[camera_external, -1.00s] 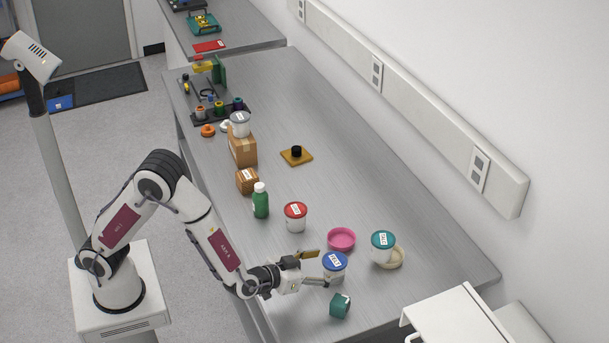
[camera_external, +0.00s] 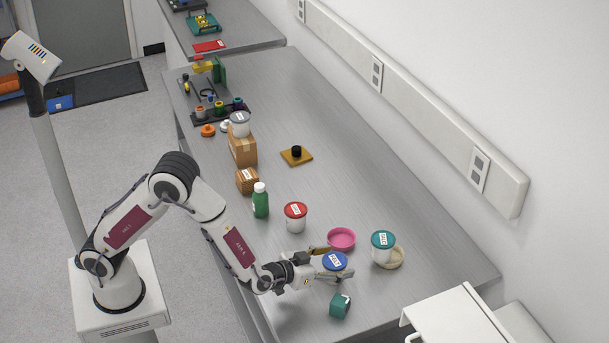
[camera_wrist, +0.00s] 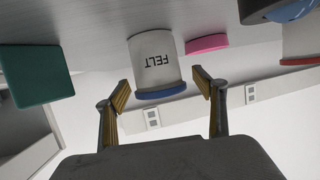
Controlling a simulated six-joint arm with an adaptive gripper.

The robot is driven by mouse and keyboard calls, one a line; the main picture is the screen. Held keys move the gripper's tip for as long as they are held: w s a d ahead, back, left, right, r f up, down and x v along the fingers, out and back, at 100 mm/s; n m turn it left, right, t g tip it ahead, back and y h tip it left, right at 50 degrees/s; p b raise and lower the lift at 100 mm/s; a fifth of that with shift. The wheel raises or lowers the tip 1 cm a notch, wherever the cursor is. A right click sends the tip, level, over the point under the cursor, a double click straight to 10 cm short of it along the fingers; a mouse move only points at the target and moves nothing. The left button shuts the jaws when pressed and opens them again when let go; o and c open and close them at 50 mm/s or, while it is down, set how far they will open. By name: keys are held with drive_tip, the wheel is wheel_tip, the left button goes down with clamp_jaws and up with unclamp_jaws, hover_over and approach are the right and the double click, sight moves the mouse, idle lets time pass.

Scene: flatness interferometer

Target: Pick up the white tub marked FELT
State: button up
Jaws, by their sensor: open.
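The white tub marked FELT (camera_wrist: 153,58) has a blue lid (camera_external: 335,261) and stands on the bench. It appears upside down in the wrist view, with its label facing the camera and its lid toward my fingers. My gripper (camera_wrist: 163,90) is open and empty, with one finger to each side of the tub's lid end in that view. In the external view my gripper (camera_external: 328,262) reaches the tub from the left, and its nearer finger crosses in front of the tub, hiding part of its body. I cannot tell whether a finger touches it.
A teal block-like object (camera_external: 340,305) sits close in front of the tub. A pink dish (camera_external: 341,239) is behind it, and a teal-lidded tub (camera_external: 382,248) stands to the right. A red-lidded tub (camera_external: 295,218) and green bottle (camera_external: 260,201) stand further back left.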

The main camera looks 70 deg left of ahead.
sight(335, 260)
drive_tip(key=c, duration=1.2)
drive_tip(key=shift+r, duration=0.15)
drive_tip(key=shift+r, duration=4.9)
